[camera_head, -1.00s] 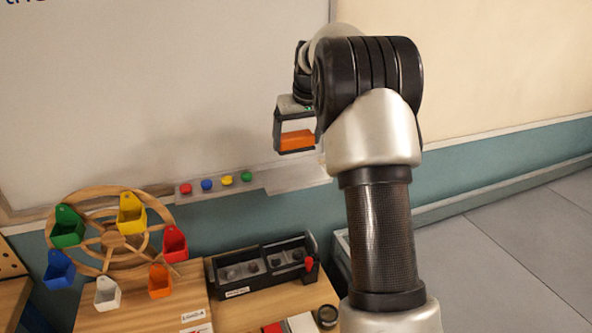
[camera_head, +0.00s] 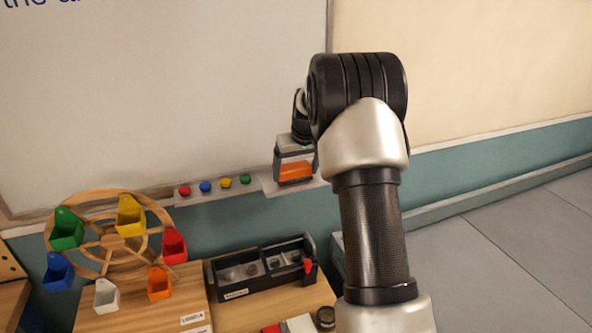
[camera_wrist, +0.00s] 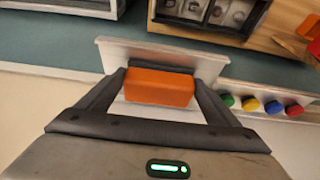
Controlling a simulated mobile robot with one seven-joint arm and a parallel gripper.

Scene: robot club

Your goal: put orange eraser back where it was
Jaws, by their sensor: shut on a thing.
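The orange eraser (camera_wrist: 160,88) is held between the two fingers of my gripper (camera_wrist: 158,92), with its long side spanning the gap. In the head view the orange eraser (camera_head: 296,171) shows at the end of my gripper (camera_head: 295,168), over the right part of the whiteboard's tray ledge (camera_head: 272,185). In the wrist view the pale ledge (camera_wrist: 205,62) lies just beyond the eraser. I cannot tell whether the eraser touches the ledge.
Red, blue, yellow and green magnets (camera_head: 205,186) sit on the ledge's left part. A wooden wheel with coloured bins (camera_head: 110,241) stands on the table at left. A black tray (camera_head: 262,268) is below the ledge. The whiteboard (camera_head: 160,90) rises behind.

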